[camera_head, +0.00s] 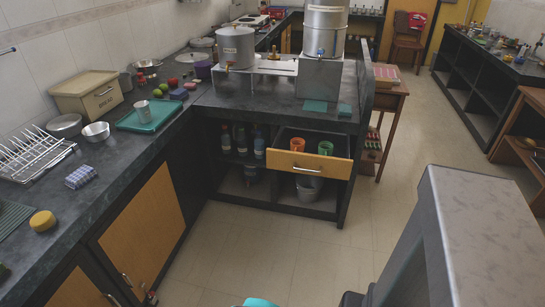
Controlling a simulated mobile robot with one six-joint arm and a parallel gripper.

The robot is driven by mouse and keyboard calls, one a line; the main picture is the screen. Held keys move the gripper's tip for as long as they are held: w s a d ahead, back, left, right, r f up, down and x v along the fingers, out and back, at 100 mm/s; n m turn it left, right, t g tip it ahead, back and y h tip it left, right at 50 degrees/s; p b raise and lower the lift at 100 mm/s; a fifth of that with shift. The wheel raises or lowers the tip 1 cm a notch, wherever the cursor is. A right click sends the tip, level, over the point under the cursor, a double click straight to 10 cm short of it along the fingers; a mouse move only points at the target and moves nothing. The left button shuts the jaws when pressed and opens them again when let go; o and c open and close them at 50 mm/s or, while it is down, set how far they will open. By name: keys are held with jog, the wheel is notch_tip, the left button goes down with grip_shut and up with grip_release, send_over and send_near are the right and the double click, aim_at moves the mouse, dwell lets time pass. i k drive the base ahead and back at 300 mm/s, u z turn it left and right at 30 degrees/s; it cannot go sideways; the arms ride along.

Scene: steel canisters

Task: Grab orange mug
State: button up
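The orange mug (297,145) stands in an open wooden-fronted drawer (308,166) under the counter, near the middle of the view. A green mug (325,148) stands beside it on the right in the same drawer. The drawer front hides the lower part of both mugs. My gripper is not clearly visible in this view, so its place relative to the mug does not show.
Below the drawer is a shelf with a grey pot (308,188). Bottles (241,140) stand on the shelf to the left. Two steel canisters (325,30) stand on the counter above. Open floor (290,250) lies before the drawer. A wooden side table (390,95) stands right.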

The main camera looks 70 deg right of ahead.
aim_at(297, 149)
jog(key=z, duration=0.3)
jog(key=k, duration=0.15)
jog(key=u, duration=1.5)
jog(key=k, duration=2.45)
jog(key=z, duration=0.5)
